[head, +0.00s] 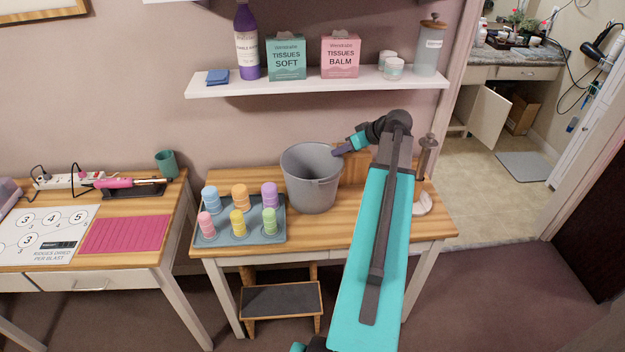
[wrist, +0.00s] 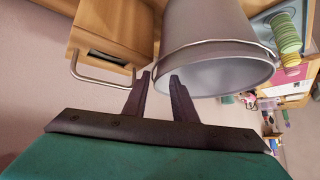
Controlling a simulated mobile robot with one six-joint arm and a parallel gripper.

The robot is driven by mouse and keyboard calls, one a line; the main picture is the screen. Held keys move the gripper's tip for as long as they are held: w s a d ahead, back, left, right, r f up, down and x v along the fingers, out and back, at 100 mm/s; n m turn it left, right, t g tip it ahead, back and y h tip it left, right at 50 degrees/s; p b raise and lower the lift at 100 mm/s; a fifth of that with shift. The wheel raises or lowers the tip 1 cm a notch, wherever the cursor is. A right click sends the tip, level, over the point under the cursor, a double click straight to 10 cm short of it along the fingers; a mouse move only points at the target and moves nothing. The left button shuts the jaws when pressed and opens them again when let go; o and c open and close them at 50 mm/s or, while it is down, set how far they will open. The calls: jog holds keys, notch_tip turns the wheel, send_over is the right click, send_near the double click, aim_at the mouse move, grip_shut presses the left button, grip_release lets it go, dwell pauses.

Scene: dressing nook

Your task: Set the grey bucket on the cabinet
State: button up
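The grey bucket (head: 312,182) stands upright on the wooden table, right of the tray of bottles. My gripper (head: 338,151) is at the right side of its rim. In the wrist view the fingers (wrist: 160,76) are apart, with the bucket's rim (wrist: 225,92) close to their tips. One finger overlaps the bucket's opening and the other lies outside its edge; I cannot tell whether they touch it. A wooden box with a metal handle (wrist: 115,30), perhaps the cabinet, is beside the bucket. It shows partly behind my arm in the head view (head: 352,172).
A blue-grey tray (head: 275,236) with several coloured bottles is left of the bucket. A white shelf (head: 300,84) with tissue boxes hangs above. A jar with a brown lid (head: 427,150) and a white object (head: 422,203) are to the right. A step stool (head: 282,300) stands below.

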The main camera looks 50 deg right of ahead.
jog(key=shift+p+x, duration=0.35)
jog(key=shift+x, duration=1.1)
jog(key=shift+d, duration=0.1)
grip_shut()
dwell(0.6)
